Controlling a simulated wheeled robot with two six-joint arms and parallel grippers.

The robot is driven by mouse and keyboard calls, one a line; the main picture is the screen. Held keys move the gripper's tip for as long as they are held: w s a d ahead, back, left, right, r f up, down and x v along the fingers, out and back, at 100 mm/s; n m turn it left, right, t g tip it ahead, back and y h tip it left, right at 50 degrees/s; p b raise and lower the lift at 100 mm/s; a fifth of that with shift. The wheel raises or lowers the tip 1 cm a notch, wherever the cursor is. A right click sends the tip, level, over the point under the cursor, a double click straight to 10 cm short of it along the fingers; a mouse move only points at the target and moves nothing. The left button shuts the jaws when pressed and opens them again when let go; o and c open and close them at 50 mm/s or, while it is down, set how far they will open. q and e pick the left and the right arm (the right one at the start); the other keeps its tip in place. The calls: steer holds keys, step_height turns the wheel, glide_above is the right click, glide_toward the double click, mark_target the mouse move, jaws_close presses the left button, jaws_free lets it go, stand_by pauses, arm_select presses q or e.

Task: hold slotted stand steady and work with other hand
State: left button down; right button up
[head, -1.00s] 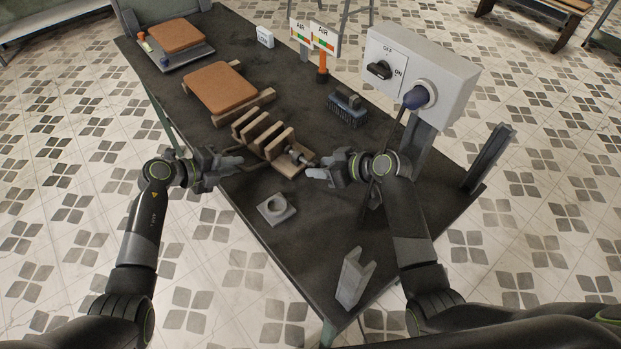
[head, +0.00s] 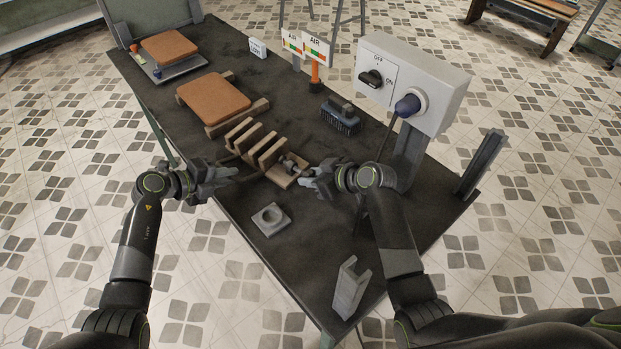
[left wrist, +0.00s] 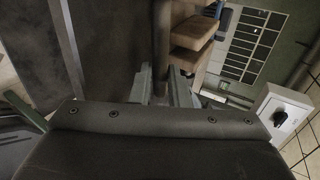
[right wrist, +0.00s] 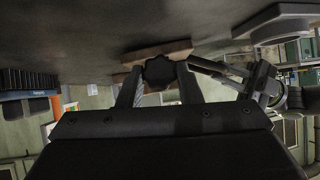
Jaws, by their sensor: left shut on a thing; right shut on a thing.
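The slotted wooden stand (head: 270,150), with several upright slats, lies on the dark table between my two grippers. My left gripper (head: 234,172) reaches its left side. In the left wrist view its fingers are shut on a brown wooden bar (left wrist: 162,45) of the stand, with lighter slats (left wrist: 195,30) beside it. My right gripper (head: 308,182) is at the stand's right end, beside a small grey fitting (head: 291,164). In the right wrist view its fingers are shut on a dark lobed knob (right wrist: 159,71), with a wooden part of the stand behind it.
A grey block with a round hole (head: 271,218) and a grey bracket (head: 349,288) stand nearer on the table (head: 300,250). A switch box (head: 412,85) and brush (head: 341,117) are behind my right arm. Brown boards (head: 214,97) lie beyond the stand.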

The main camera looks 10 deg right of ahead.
steer(key=shift+n+t+h, duration=0.6)
steer(key=shift+s+a+n+t+h, duration=0.2)
steer(key=shift+n+t+h, duration=0.5)
steer(key=shift+n+t, duration=0.15)
steer(key=shift+d+f, duration=0.1)
